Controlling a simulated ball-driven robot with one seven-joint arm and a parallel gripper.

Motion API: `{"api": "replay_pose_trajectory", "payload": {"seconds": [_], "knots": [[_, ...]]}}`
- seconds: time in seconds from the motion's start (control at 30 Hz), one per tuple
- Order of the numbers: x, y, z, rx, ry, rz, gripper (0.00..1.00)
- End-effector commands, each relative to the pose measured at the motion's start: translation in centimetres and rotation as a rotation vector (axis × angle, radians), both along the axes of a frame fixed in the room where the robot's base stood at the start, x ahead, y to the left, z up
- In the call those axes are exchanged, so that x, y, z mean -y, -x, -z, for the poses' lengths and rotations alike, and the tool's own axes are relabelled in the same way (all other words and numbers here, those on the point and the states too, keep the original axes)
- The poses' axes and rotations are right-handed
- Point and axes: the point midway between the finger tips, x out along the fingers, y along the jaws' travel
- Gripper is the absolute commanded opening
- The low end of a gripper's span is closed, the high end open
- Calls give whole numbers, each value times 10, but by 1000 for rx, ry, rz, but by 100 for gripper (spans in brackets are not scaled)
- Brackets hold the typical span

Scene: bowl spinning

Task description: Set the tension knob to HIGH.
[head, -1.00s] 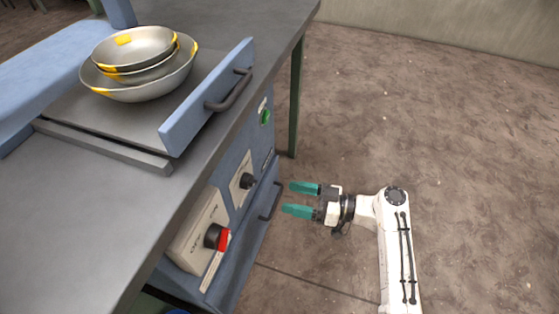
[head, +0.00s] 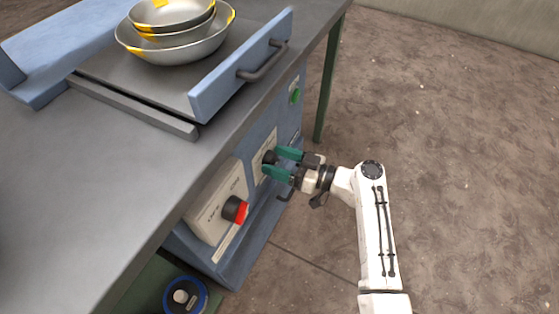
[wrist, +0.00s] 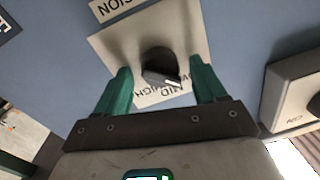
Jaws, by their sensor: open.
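The tension knob (wrist: 160,64) is a dark round knob on a pale plate on the blue panel. In the head view the knob (head: 269,157) is partly covered by my gripper (head: 275,162). In the wrist view my gripper (wrist: 162,74) is open, with one teal finger on each side of the knob and gaps between. The white mark on the knob points to the lower right. Upside-down MID and HIGH labels show below it, partly hidden. The mark looks nearer MID than HIGH, but I cannot tell the exact setting.
A larger knob with a red part (head: 235,210) sits on a beige box left of my gripper. A green button (head: 295,96) is farther along the panel. Stacked metal bowls (head: 178,45) stand on the bench above. Floor to the right is clear.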

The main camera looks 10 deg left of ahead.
Motion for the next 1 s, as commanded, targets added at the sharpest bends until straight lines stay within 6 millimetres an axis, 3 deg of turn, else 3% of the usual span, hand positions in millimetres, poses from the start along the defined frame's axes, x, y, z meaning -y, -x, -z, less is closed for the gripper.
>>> {"api": "replay_pose_trajectory", "payload": {"seconds": [0.2, 0.77, 1.0], "knots": [[0, 0, 0, 0, 0, 0, 70], [0, 0, 0, 0, 0, 1, 17], [0, 0, 1, -17, -6, 1, 16]]}}
